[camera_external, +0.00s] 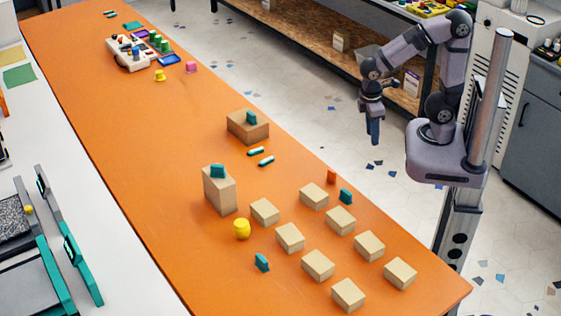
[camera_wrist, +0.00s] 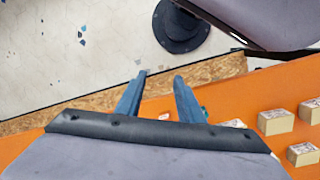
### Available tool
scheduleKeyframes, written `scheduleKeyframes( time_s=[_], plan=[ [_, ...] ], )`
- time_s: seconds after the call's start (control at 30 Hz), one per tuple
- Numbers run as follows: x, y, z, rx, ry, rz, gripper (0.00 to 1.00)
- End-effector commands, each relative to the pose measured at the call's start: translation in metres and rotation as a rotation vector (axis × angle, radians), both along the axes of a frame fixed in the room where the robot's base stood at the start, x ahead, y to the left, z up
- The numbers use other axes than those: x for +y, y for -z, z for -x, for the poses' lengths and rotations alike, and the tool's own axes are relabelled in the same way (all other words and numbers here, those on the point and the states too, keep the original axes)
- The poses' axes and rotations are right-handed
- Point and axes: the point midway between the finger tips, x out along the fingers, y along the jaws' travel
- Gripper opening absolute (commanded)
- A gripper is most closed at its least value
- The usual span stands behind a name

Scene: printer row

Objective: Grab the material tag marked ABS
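Several small teal tag-like pieces stand about the orange table: one near the right edge (camera_external: 345,196), one at the front (camera_external: 262,262), one on a tall wooden block (camera_external: 217,171) and one at a lower wooden block (camera_external: 250,117). A small orange piece (camera_external: 331,176) stands beside the right-edge one. No lettering is readable, so I cannot tell which is marked ABS. My gripper (camera_external: 375,130) hangs beyond the table's right edge, away from all of them. In the wrist view its fingers (camera_wrist: 159,78) are apart with nothing between them.
Several pale wooden blocks (camera_external: 290,237) cover the table's near right part. A yellow object (camera_external: 241,229) stands left of them. Two teal-and-white sticks (camera_external: 256,151) lie farther back. A white toy-like vehicle (camera_external: 128,52) is at the far end. The table's middle left is clear.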

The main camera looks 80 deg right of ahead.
Motion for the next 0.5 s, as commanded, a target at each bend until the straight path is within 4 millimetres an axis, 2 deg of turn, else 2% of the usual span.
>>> scheduleKeyframes(
  time_s=[0.27,0.5],
  plan=[
    [0.027,0.010,-0.001,0.171,-0.540,0.216,0.34],
    [0.069,0.008,-0.016,0.293,-1.076,0.515,0.34]
  ],
)
